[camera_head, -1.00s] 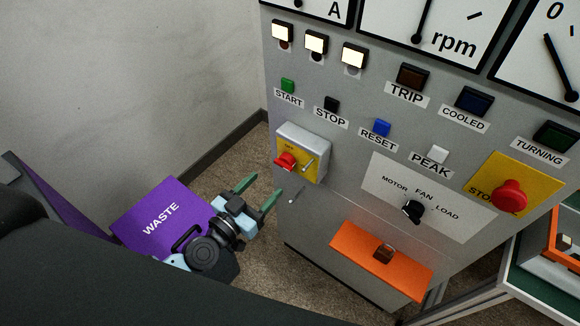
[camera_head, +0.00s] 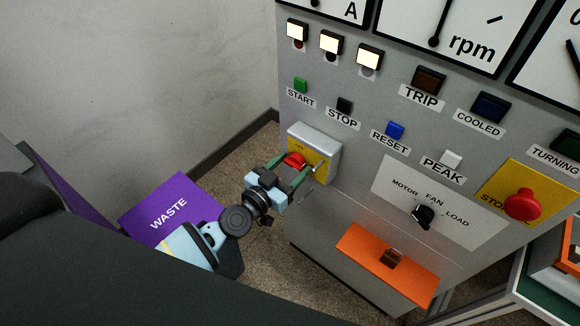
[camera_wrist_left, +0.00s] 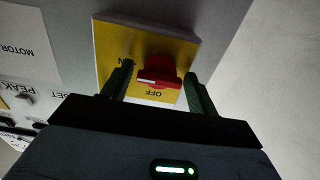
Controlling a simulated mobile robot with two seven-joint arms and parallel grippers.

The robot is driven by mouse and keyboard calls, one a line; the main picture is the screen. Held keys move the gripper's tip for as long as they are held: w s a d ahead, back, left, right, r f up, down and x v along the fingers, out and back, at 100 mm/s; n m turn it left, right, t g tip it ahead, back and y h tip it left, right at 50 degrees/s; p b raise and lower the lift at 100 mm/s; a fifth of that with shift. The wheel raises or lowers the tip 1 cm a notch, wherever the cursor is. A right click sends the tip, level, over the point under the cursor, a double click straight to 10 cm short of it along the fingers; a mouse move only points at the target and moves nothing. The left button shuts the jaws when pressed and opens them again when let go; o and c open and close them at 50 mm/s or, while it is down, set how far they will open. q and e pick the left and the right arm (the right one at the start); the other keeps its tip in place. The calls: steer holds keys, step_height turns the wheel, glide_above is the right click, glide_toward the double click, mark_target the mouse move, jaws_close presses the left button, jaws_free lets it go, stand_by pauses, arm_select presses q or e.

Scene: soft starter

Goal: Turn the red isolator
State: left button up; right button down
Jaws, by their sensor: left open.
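The red isolator (camera_head: 294,159) is a red knob on a yellow plate in a grey box (camera_head: 318,141) at the left of the grey panel. In the left wrist view the red knob (camera_wrist_left: 157,72) shows a white pointer line, with OFF below it and a partly hidden label at its left. My left gripper (camera_head: 292,170) is open, with its green fingers at the isolator. In the left wrist view the fingers (camera_wrist_left: 158,88) stand on either side of the knob, with visible gaps. My right gripper is not in view.
A metal lever (camera_head: 314,168) sits beside the knob on the box. A purple WASTE bin (camera_head: 160,210) stands below left.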

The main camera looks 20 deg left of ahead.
arm_select(q)
steer(key=shift+c, duration=0.3)
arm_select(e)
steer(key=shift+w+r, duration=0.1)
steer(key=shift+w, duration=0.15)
arm_select(q)
steer(key=c, duration=0.7)
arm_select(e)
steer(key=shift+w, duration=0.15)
